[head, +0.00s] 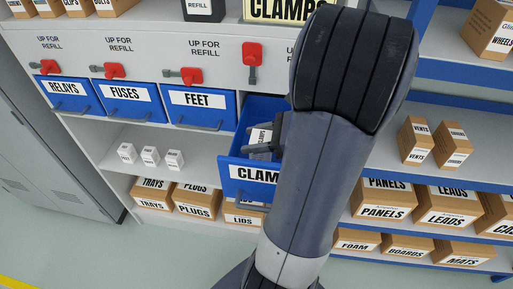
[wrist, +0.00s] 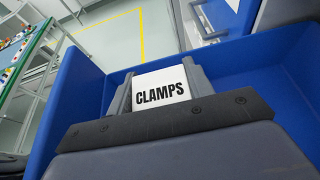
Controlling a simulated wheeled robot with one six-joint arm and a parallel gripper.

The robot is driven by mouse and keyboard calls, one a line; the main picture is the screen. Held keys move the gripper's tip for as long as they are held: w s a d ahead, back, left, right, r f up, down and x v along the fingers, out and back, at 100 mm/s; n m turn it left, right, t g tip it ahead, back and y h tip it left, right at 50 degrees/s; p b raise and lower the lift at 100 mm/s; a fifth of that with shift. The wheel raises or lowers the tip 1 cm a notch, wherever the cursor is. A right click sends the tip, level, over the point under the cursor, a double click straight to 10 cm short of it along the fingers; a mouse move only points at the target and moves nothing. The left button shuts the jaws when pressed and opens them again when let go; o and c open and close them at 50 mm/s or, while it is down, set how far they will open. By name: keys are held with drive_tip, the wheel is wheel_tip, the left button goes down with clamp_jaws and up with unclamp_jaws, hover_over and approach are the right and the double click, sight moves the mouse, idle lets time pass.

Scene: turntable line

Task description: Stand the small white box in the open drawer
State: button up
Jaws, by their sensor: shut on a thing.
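The open blue drawer (head: 234,168) labelled CLAMPS is pulled out from the shelf, partly hidden by my arm. Its blue walls also show in the wrist view (wrist: 75,90). My gripper (head: 264,144) reaches into the drawer. In the wrist view my gripper (wrist: 158,84) is shut on the small white box (wrist: 160,95), with one finger at each side. The box reads CLAMPS in black and sits between the drawer walls. In the head view a part of the white box (head: 261,137) shows. Its lower end is hidden, so I cannot tell whether it touches the drawer floor.
Closed blue drawers RELAYS (head: 70,98), FUSES (head: 130,102) and FEET (head: 200,108) are to the left. Three small white boxes, the middle one (head: 149,156), stand on the shelf below. Cartons (head: 375,205) fill the lower shelves.

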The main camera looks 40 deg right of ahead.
drive_tip(key=shift+f, duration=1.8)
drive_tip(key=shift+f, duration=0.15)
drive_tip(key=o, duration=1.1)
drive_tip(key=shift+r, duration=0.25)
drive_tip(key=shift+s+d, duration=0.3)
drive_tip(key=b+v, duration=0.1)
drive_tip(key=v, duration=1)
drive_tip(key=shift+s+b, duration=0.1)
drive_tip(key=shift+b, duration=0.25)
